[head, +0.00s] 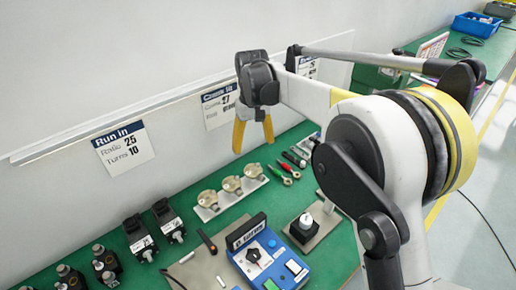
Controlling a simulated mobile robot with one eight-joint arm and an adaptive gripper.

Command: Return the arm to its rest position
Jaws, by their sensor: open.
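My gripper (253,131) hangs in the middle of the head view, with its two yellow fingers pointing down and apart. It is open and nothing shows between the fingers. It is in front of the wall and the sign rail as seen here, above the far edge of the green bench (205,262). My arm reaches in from the right, bent at a large joint with a yellow band. The arm hides part of the bench and wall behind it.
A blue meter box (268,262), black labelled units (139,238), a strip with three brass-coloured round parts (231,184) and hand tools (289,167) lie on the bench. Signs (123,146) hang along the wall. A blue bin (477,24) stands far right. Floor lies open at right, with a cable (487,225).

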